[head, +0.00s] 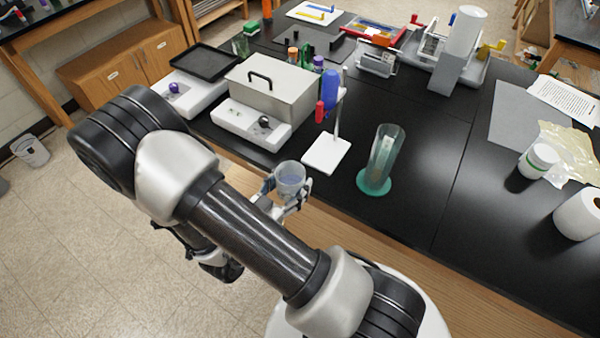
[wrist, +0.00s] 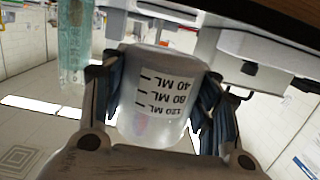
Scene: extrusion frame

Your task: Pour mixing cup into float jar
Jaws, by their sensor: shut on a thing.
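The mixing cup (head: 290,176) is a small clear cup with bluish liquid in it. It looks about upright at the front edge of the black bench. My gripper (head: 287,191) is shut around its sides. In the wrist view the cup (wrist: 155,95) shows upside-down 40, 80 and 120 ML marks between my fingers (wrist: 157,90). The float jar (head: 385,155) is a tall clear cylinder on a teal round base, standing on the bench to the right of the cup and apart from it. A pale upright piece shows inside. In the wrist view a teal glass column (wrist: 73,45), likely the jar, is at upper left.
A white stand (head: 328,150) with blue and red parts stands between cup and jar, slightly farther back. A metal box (head: 268,88) sits behind the cup.

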